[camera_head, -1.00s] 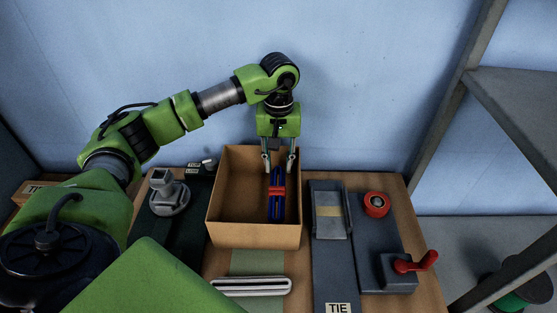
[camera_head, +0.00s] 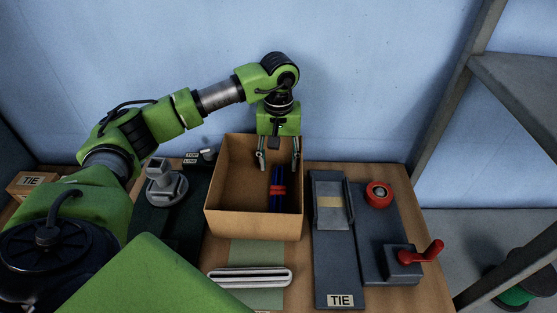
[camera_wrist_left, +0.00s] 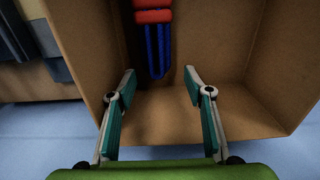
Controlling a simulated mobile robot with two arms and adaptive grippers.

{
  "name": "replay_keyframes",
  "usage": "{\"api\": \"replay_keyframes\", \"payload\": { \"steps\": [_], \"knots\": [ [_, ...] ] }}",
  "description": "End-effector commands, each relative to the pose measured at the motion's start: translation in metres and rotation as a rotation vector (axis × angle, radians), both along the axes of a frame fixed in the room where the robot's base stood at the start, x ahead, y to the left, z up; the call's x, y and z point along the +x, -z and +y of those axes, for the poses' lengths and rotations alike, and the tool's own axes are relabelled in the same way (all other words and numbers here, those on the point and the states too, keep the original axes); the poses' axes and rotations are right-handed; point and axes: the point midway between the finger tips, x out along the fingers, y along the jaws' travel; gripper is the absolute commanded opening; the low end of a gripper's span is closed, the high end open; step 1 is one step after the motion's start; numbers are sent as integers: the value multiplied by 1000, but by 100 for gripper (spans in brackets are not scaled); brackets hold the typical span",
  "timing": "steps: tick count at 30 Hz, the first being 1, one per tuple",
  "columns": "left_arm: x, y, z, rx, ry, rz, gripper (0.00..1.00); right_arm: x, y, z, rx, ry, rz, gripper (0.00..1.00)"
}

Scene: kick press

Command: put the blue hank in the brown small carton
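The blue hank (camera_head: 278,200), with a red band around its middle, lies inside the brown small carton (camera_head: 250,224), near its right wall. The hank also shows at the top of the left wrist view (camera_wrist_left: 157,45), apart from the fingers. My left gripper (camera_head: 278,167) is open and empty at the carton's far side, its fingers spread over the opening. In the left wrist view its two fingers (camera_wrist_left: 160,105) stand wide apart with bare carton floor between them. My right gripper is not in view.
A dark press plate marked TIE (camera_head: 340,300) and a base with a red handle (camera_head: 420,258) stand right of the carton. A grey clamp-like fixture (camera_head: 165,188) stands left. A slotted metal bar (camera_head: 250,277) lies in front. A shelf frame rises at right.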

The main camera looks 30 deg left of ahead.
Motion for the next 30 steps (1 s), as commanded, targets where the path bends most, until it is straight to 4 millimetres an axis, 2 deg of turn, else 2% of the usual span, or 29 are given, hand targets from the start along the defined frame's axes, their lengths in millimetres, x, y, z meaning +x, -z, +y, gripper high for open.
{"api": "replay_keyframes", "payload": {
  "steps": [8,30],
  "knots": [
    [0,-2,0,0,0,0,47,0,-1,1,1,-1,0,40],
    [0,-46,0,1,0,-1,47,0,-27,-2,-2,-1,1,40]
  ]
}}
